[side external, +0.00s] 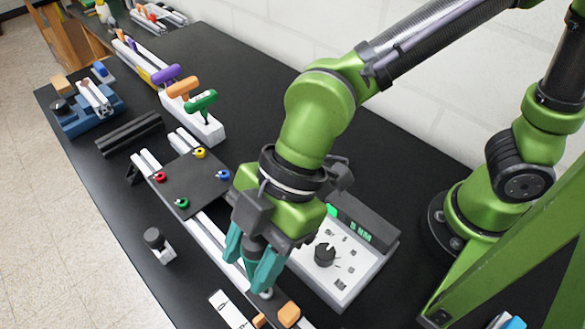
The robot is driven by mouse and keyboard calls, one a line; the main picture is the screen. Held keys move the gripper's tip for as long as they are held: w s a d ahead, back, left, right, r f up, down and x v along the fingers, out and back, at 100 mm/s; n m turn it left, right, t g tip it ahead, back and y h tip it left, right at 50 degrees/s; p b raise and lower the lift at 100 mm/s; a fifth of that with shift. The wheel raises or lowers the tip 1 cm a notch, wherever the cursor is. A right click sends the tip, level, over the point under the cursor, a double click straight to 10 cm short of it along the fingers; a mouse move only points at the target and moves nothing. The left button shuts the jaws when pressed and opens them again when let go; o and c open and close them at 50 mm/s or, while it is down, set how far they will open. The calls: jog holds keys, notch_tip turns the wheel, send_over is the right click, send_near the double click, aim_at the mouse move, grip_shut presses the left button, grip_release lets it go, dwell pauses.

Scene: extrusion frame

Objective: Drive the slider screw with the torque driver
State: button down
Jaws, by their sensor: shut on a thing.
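My gripper (262,280) has teal fingers, shut and pointing down over the white extrusion rail (212,238) near the front. A small light-grey rounded piece shows at the fingertips; the fingers hide most of what they hold, so I cannot tell if it is the torque driver. The slider screw cannot be made out there. A black plate (188,187) lies across the rails farther back, with yellow, red, blue and green ringed screws. T-handled drivers in purple (166,74), orange (183,88) and green (201,102) stand in a white rack (205,127).
A control box (350,255) with a black dial and green "5 NM" display stands right of my gripper. Orange blocks (289,314) sit at the rail's near end. A black-knobbed piece (158,244) stands left. A blue vise-like fixture (90,108) is at back left.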

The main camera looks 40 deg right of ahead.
aim_at(242, 248)
jog(key=shift+d+f, duration=0.1)
jog(key=shift+f, duration=0.75)
dwell(1.7)
jog(key=shift+r, duration=1.65)
jog(key=shift+r, duration=1.55)
